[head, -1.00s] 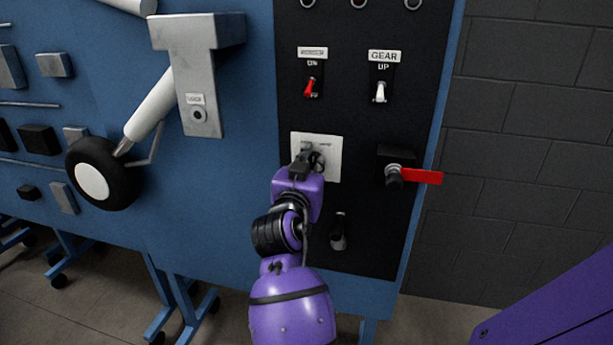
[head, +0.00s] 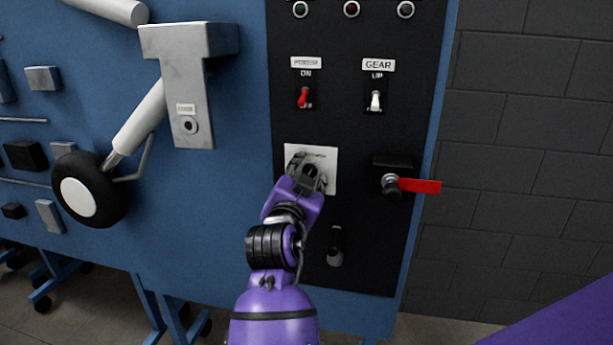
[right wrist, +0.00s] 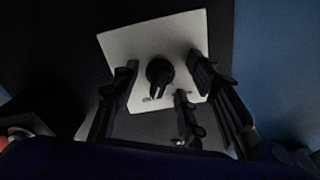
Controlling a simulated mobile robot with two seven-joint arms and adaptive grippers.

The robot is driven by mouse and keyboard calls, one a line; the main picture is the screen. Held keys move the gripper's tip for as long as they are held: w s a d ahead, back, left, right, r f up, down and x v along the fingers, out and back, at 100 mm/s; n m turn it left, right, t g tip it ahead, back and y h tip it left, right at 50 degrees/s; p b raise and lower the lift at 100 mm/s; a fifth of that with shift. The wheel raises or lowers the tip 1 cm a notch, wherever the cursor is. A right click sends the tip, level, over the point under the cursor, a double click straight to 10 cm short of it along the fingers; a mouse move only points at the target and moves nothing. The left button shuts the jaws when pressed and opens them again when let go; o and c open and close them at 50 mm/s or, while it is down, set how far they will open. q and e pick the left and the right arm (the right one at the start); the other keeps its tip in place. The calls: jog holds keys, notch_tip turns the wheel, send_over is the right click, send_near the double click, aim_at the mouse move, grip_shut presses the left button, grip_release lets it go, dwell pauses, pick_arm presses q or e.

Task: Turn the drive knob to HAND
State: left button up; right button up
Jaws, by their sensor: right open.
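The drive knob (right wrist: 159,75) is black and round with a pointer, on a white plate (right wrist: 135,45) in the right wrist view. In the head view the white plate (head: 326,160) sits on the black panel, and my right gripper (head: 309,172) covers most of the knob. My right gripper (right wrist: 165,95) is open, with its dark fingers on both sides of the knob. I cannot tell whether any finger touches it. The plate's lettering is too dark and small to read. My left gripper is not in view.
On the black panel (head: 390,125), a red power switch (head: 304,97) and a white gear switch (head: 375,101) are above the plate. A red-tagged handle (head: 418,186) is to the right, a lower toggle (head: 336,248) below. A landing-gear wheel (head: 88,189) is left.

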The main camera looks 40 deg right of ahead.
jog(key=v, duration=0.5)
jog(key=shift+b, duration=0.3)
dwell(0.7)
